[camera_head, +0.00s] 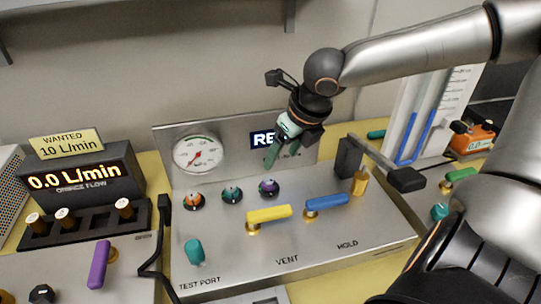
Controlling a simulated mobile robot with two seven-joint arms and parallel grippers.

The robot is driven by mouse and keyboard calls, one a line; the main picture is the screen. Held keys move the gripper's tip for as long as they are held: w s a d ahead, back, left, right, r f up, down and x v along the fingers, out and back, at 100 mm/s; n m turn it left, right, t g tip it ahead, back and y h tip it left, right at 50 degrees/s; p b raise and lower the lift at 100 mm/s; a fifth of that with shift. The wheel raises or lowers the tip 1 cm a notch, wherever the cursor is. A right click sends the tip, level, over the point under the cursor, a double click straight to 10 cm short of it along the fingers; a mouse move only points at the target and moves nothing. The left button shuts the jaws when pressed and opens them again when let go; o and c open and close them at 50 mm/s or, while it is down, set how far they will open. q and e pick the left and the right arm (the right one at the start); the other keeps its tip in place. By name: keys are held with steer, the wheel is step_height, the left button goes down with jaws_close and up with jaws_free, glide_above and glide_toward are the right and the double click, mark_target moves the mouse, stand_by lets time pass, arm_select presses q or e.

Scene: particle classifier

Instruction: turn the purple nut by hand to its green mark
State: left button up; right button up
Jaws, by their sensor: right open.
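The purple nut (268,187) sits on the metal panel (330,238), rightmost in a row with an orange nut (194,201) and a teal nut (232,194). Its green mark is too small to make out. My right gripper (283,152) comes in from the upper right and hangs above and slightly right of the purple nut, apart from it. It is open, with nothing seen between its fingers. It covers part of the lit display (262,139) behind. My left gripper is not in view.
A round gauge (195,154) is on the upright back plate. Yellow (269,214) and blue (326,202) lever handles lie just in front of the nuts. A dark lever (405,179) stands to the right. A display reading 0.0 L/min (74,177) is at left.

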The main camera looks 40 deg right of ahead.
mark_target(269, 179)
steer(key=b+x, duration=0.4)
steer(key=x, duration=0.5)
steer(key=shift+f, duration=0.3)
steer(key=shift+w+f+b, duration=0.3)
steer(key=shift+f+b, duration=0.2)
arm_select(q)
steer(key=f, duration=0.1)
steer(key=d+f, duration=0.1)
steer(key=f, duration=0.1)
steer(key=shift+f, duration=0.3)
arm_select(e)
steer(key=shift+c, duration=0.2)
jaws_close()
